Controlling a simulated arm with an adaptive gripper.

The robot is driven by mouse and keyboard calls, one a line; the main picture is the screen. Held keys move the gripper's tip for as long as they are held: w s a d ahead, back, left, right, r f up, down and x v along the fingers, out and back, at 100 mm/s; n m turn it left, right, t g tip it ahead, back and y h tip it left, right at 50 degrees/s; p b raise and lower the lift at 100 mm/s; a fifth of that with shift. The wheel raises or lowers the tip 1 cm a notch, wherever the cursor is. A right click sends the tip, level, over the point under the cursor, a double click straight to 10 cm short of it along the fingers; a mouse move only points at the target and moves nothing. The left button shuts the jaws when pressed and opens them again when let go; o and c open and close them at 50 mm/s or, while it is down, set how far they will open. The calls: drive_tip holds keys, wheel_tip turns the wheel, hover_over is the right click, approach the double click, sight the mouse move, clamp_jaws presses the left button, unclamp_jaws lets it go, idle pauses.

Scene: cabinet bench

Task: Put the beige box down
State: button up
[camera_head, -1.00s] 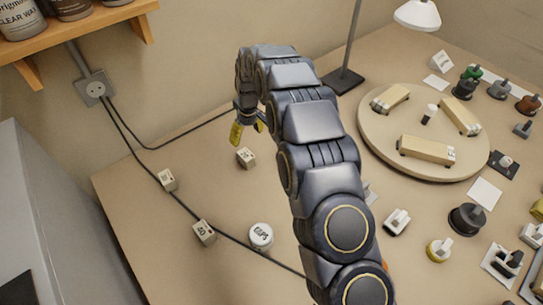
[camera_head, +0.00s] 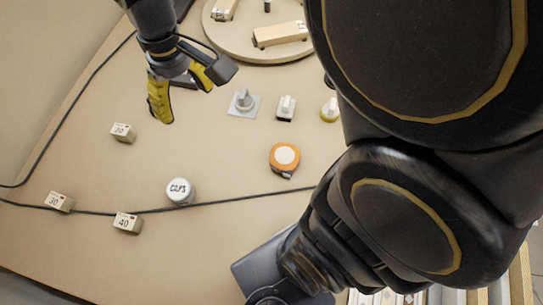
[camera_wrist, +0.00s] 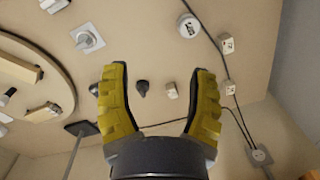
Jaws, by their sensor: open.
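Three small beige boxes lie apart on the bench in the head view: one marked 20 (camera_head: 123,132), one marked 30 (camera_head: 59,202) and one marked 40 (camera_head: 127,222). I cannot tell which one the task means. My gripper (camera_head: 186,104) has yellow fingers spread wide, with nothing held between them. It is to the upper right of the box marked 20 and apart from it. In the wrist view my gripper (camera_wrist: 160,70) is open, and a small beige box (camera_wrist: 172,90) shows between the fingers in the picture, lying on the bench.
A white tin marked CAPS (camera_head: 179,191) and an orange tape measure (camera_head: 285,158) stand on the bench. Several knobs and switches, one on a white plate (camera_head: 243,104), sit near a round board (camera_head: 270,57). A black cable (camera_head: 240,202) crosses the bench.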

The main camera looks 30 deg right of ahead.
drive_tip(key=s+d+m, duration=0.1)
drive_tip(key=s+d, duration=0.1)
drive_tip(key=s, duration=0.6)
drive_tip(key=s+d+m, duration=0.2)
drive_tip(key=s+d, duration=0.1)
drive_tip(key=s, duration=0.5)
drive_tip(key=shift+s+r+m+g, duration=0.15)
drive_tip(key=shift+r+m+g, duration=0.15)
drive_tip(key=shift+g, duration=0.1)
